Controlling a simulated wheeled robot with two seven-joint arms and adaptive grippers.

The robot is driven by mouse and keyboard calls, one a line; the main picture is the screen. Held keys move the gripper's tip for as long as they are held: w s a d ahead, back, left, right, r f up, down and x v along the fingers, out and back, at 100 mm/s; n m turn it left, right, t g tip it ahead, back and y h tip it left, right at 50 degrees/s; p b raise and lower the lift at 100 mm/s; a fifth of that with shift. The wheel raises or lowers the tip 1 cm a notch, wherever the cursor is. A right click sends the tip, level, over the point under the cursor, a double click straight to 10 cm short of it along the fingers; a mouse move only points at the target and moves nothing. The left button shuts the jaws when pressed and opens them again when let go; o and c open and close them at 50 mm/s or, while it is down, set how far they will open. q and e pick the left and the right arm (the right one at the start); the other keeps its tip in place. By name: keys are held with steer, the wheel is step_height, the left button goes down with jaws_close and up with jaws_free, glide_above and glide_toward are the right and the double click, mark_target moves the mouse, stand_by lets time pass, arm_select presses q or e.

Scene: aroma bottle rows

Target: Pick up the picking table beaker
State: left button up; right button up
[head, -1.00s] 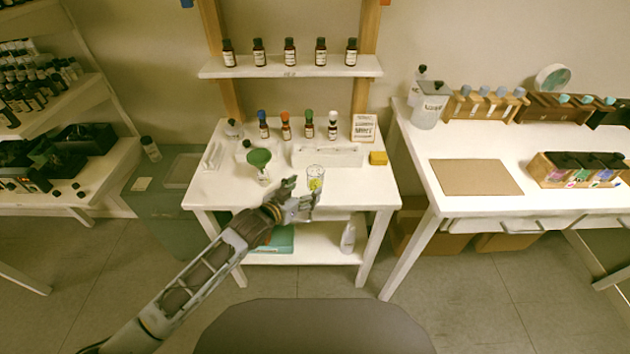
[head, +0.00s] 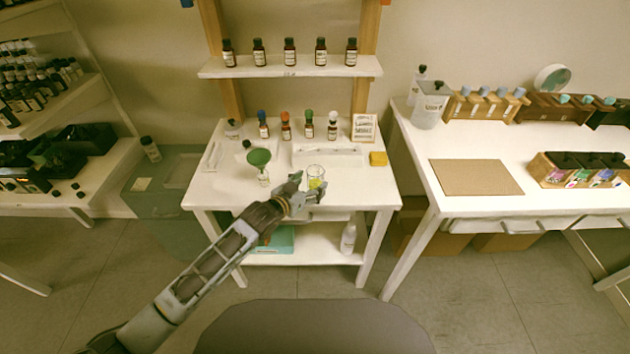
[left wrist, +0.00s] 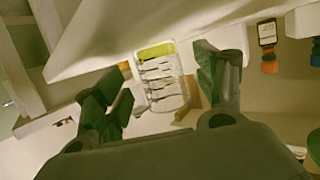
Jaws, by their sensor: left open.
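The beaker (head: 316,174) is a small clear glass with yellow-green liquid. It stands on the white picking table (head: 225,190), right of the green funnel. My left gripper (head: 308,190) is at the table's front edge, right at the beaker in the head view. In the left wrist view the beaker (left wrist: 162,80) shows between the two open fingers (left wrist: 165,90), farther out than their tips. I cannot tell whether a finger touches it. My right gripper is not in view.
A green funnel (head: 260,158) stands left of the beaker. A second table (head: 470,150) is at the right.

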arm_select(q)
steer(key=shift+x, duration=1)
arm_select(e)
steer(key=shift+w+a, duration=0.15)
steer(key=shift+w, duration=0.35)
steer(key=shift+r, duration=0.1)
arm_select(q)
steer(key=shift+c, duration=0.5)
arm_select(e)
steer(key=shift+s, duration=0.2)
arm_select(q)
steer(key=shift+c, duration=1.2)
steer(key=c, duration=0.5)
steer(key=shift+c, duration=1.4)
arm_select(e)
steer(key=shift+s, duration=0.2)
arm_select(q)
steer(key=shift+r, duration=0.1)
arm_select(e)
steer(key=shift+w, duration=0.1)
